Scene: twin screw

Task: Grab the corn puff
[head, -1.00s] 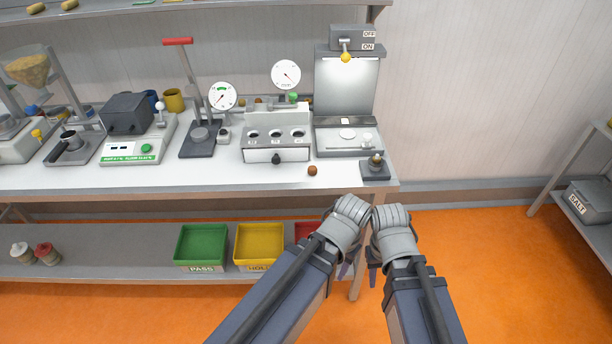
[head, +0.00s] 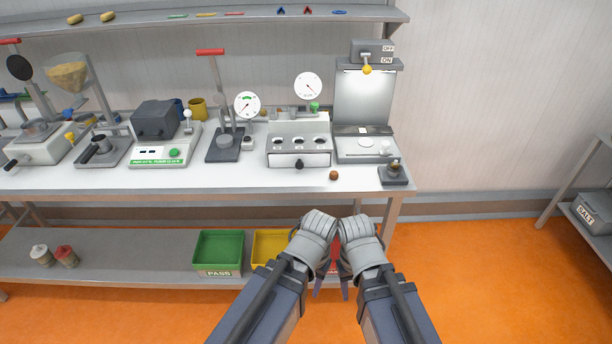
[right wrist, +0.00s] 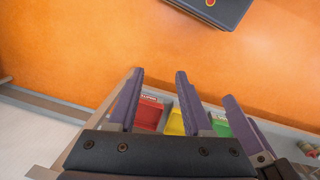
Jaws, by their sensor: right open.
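Two tan, oblong puff-like pieces, one left (head: 75,18) and one right (head: 107,17), lie on the upper shelf at the far left in the head view. I cannot tell whether either is the corn puff. A small brown ball (head: 333,175) lies on the bench near its front edge. My right gripper (head: 345,288) hangs below the bench edge, well apart from these. It is open and empty in the right wrist view (right wrist: 158,98). My left gripper (head: 318,284) is close beside it; its jaws are mostly hidden behind the wrist.
The bench (head: 250,183) carries several machines and gauges. Below, a green PASS tray (head: 219,251), a yellow tray (head: 268,247) and a red tray (right wrist: 148,115) stand on the lower shelf. Orange floor is clear at right, before a rack with a SALT box (head: 592,213).

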